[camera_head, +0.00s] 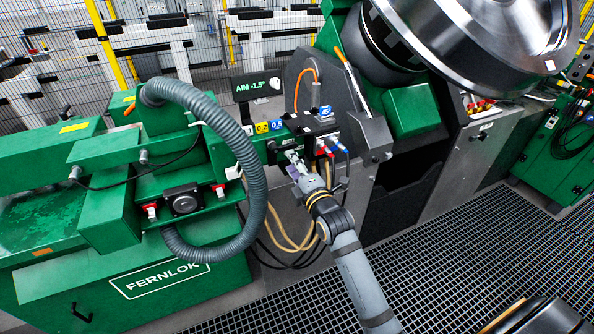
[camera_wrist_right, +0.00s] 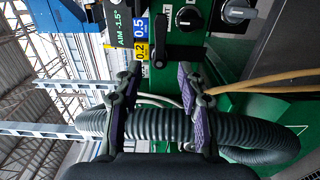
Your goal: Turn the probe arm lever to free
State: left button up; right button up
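A black lever (camera_wrist_right: 161,42) shows in the right wrist view on the control panel, just beyond my fingertips. The lettering near it is too small to read, so I cannot tell for sure that it is the probe arm lever. My right gripper (camera_wrist_right: 159,72) is open, with one finger on either side of the line to the lever and a gap between them. In the head view my right gripper (camera_head: 292,160) is at the front of the panel, below the yellow and blue labels, and hides the lever there. My left gripper is out of view.
A round black knob (camera_wrist_right: 188,18) and a grey switch (camera_wrist_right: 238,14) sit beside the lever. A ribbed grey hose (camera_head: 253,165) loops left of my gripper. Plugged cables (camera_head: 330,148) are close on its right. The AIM display (camera_head: 257,86) stands above.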

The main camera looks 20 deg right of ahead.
jog(key=s, duration=0.3)
jog(key=shift+s, duration=0.25)
jog(key=s+d+f+m+g, duration=0.1)
jog(key=s+f+m+g, duration=0.15)
jog(key=f, duration=1.25)
jog(key=s+d+f+m+g, duration=0.1)
jog(key=f+m+g, duration=0.3)
jog(key=f, duration=1.1)
jog(key=s+d+f+m+g+h, duration=0.1)
jog(key=s+f+m, duration=0.1)
jog(key=s+f, duration=0.3)
jog(key=s+f+m+g, duration=0.1)
jog(key=s+f+g, duration=0.15)
jog(key=f, duration=0.55)
jog(key=s+d+f+m+g, duration=0.1)
jog(key=s+f+m+g, duration=0.1)
jog(key=s+f, duration=0.4)
jog(key=s+d+f+m+g, duration=0.1)
jog(key=s+f+m, duration=0.3)
jog(key=s, duration=1.3)
jog(key=s+d+f+m+g, duration=0.1)
jog(key=s+f+m+g, duration=0.2)
jog(key=s+f, duration=0.7)
jog(key=shift+s+g, duration=0.4)
jog(key=shift+s, duration=0.65)
